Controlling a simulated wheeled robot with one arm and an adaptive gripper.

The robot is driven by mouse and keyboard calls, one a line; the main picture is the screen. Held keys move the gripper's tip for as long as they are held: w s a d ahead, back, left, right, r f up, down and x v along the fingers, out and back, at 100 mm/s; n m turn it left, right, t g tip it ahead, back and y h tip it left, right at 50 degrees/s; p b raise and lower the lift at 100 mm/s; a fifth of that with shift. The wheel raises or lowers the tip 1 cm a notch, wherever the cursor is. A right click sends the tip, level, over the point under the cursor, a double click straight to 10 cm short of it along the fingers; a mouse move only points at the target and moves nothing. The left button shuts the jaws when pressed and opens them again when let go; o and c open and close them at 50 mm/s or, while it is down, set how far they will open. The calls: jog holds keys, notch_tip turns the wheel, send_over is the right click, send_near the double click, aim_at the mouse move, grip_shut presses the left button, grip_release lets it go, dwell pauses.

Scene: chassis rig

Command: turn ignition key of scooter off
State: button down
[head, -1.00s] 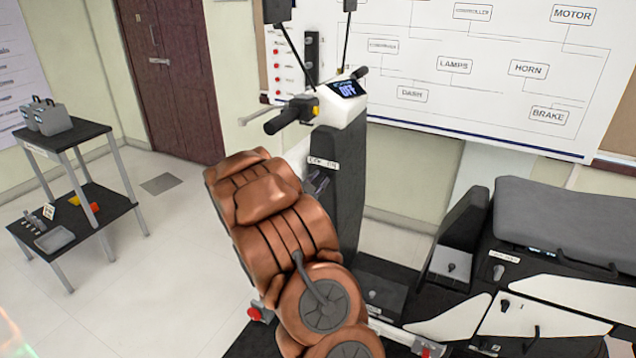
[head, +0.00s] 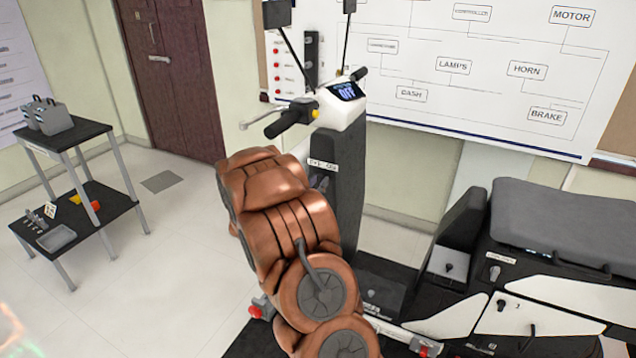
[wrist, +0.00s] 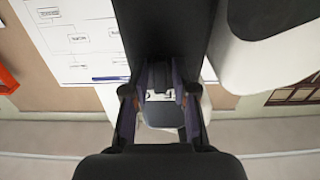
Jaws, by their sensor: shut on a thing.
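The scooter is a cut-open chassis rig with a black front column (head: 338,205) and a white head with handlebars. Its dash display (head: 346,91) reads OFF. A small white label (head: 323,165) is on the column, just above my gripper (head: 319,183), which is at the column face, partly hidden behind my copper arm. In the wrist view my gripper (wrist: 161,78) has its two fingers on either side of a small dark piece, the ignition key (wrist: 162,78), and is shut on it. The key is hidden in the head view, and its exact angle is hard to tell.
The grey seat (head: 560,225) and white side panels are at the right. A wiring board (head: 480,60) hangs on the wall behind. A black two-level cart (head: 75,215) with boxes and trays stands at the left. The floor between cart and scooter is clear.

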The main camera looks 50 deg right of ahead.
jog(key=c, duration=1.2)
grip_release()
jog(key=shift+o, duration=0.2)
jog(key=v, duration=1.2)
